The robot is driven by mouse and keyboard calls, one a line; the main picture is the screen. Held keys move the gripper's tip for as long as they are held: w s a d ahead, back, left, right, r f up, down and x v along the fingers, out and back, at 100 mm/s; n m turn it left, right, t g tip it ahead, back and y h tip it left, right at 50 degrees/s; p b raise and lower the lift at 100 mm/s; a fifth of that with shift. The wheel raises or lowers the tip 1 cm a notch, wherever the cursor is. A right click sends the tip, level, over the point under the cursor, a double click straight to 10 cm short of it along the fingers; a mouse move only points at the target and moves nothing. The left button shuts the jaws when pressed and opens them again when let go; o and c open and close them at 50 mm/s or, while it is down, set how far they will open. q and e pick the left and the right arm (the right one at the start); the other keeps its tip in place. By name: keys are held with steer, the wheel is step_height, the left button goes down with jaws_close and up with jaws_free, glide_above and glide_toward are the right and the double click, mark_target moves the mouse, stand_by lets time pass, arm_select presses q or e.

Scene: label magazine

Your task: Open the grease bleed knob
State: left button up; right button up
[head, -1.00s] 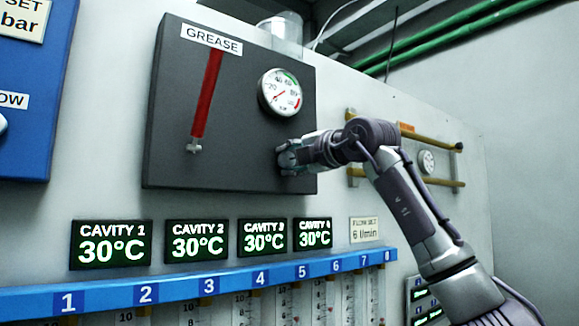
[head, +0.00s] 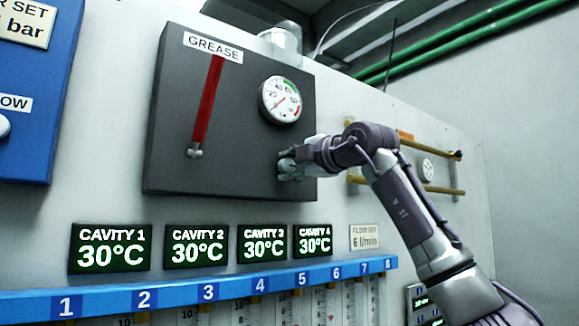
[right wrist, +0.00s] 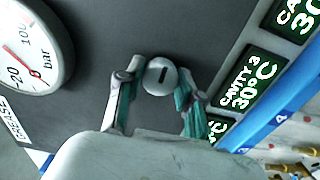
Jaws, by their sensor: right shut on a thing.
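The grease bleed knob (right wrist: 158,88) is a round grey knob with a dark mark on its face, on the dark grease panel (head: 240,165). In the right wrist view it sits between the two fingers of my right gripper (right wrist: 160,78), which is shut on it. In the head view my right gripper (head: 287,168) is at the panel's lower right, and its fingers hide the knob. My left gripper is not in view.
A pressure gauge (head: 280,100) sits just above the gripper, and a red grease tube (head: 207,105) is at the left of the panel. Cavity displays (head: 264,244) and a blue numbered rail (head: 180,297) run below. Yellow pipes (head: 438,188) stand to the right.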

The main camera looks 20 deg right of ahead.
steer(key=o, duration=1.2)
steer(key=shift+c, duration=0.2)
steer(key=shift+d, duration=0.1)
steer(key=shift+s, duration=0.1)
steer(key=v, duration=1.1)
steer(key=shift+s+d, duration=0.15)
steer(key=shift+s, duration=0.25)
